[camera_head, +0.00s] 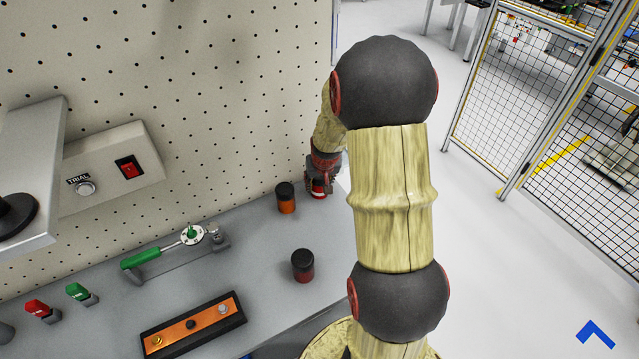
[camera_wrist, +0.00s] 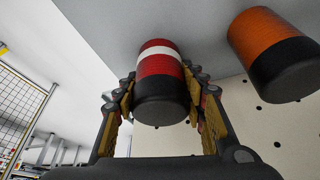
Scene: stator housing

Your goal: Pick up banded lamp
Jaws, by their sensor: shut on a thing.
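The banded lamp (camera_wrist: 160,72) is a red cylinder with a white band and a black end. In the wrist view it sits between the two fingers of my gripper (camera_wrist: 162,100), which is shut on it. In the head view the lamp (camera_head: 318,187) shows as a small red and white piece below my gripper (camera_head: 320,180), at the back right of the bench by the pegboard. My arm hides part of that area. I cannot tell from these views whether the lamp touches the bench.
An orange lamp with a black end (camera_head: 286,198) stands close left of my gripper. A dark red lamp (camera_head: 303,265) stands nearer the front edge. A green-handled lever (camera_head: 160,255) and an orange panel (camera_head: 192,325) lie further left. The pegboard (camera_head: 230,90) rises behind.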

